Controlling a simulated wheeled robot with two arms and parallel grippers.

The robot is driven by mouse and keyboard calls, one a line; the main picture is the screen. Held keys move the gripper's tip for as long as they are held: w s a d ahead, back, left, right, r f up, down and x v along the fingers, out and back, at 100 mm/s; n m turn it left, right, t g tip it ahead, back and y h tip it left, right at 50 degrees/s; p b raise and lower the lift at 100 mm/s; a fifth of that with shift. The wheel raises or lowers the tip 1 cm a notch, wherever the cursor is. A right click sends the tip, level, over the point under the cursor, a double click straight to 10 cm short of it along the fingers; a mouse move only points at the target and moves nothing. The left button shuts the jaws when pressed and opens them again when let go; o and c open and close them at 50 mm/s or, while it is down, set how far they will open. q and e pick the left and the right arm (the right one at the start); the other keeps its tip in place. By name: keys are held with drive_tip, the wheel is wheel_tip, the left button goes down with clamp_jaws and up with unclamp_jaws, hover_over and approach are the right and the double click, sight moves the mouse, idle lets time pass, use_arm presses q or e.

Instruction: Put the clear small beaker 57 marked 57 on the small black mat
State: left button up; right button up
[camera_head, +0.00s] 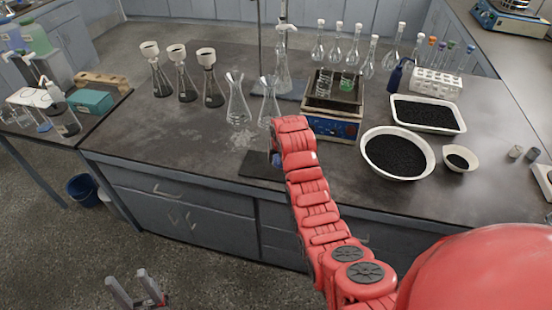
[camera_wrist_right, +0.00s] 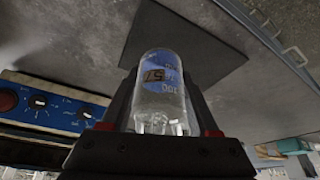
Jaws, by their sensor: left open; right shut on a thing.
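The clear beaker 57 (camera_wrist_right: 162,95) shows in the right wrist view, with a blue printed patch and the number 57 on its side. My right gripper (camera_wrist_right: 160,112) is shut on it, one dark finger on each side. In the head view my red right arm hides most of this gripper and the beaker. The small black mat (camera_head: 257,168) lies flat near the table's front edge, beside my right gripper; it also shows beyond the beaker in the right wrist view (camera_wrist_right: 205,45). I cannot tell the gap between beaker and mat. My left gripper (camera_head: 138,292) is open and empty, low over the floor.
Two conical flasks (camera_head: 238,105) stand behind the mat. The blue-fronted shaker (camera_head: 334,127) is right of them, with glassware on top. A white bowl of black grains (camera_head: 398,153) and a tray (camera_head: 428,114) stand further right. The table left of the mat is clear.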

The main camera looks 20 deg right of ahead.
sight(276, 160)
drive_tip(key=shift+w+a, duration=0.2)
drive_tip(key=shift+w, duration=0.95)
drive_tip(key=shift+f+p, duration=0.25)
drive_tip(key=shift+p, duration=0.3)
wheel_tip(276, 160, down, 2)
drive_tip(key=shift+f+p, duration=0.1)
drive_tip(key=shift+p, duration=0.45)
drive_tip(key=shift+f, duration=0.35)
drive_tip(key=shift+w+f, duration=0.1)
drive_tip(key=shift+f, duration=0.15)
drive_tip(key=o, duration=1.4)
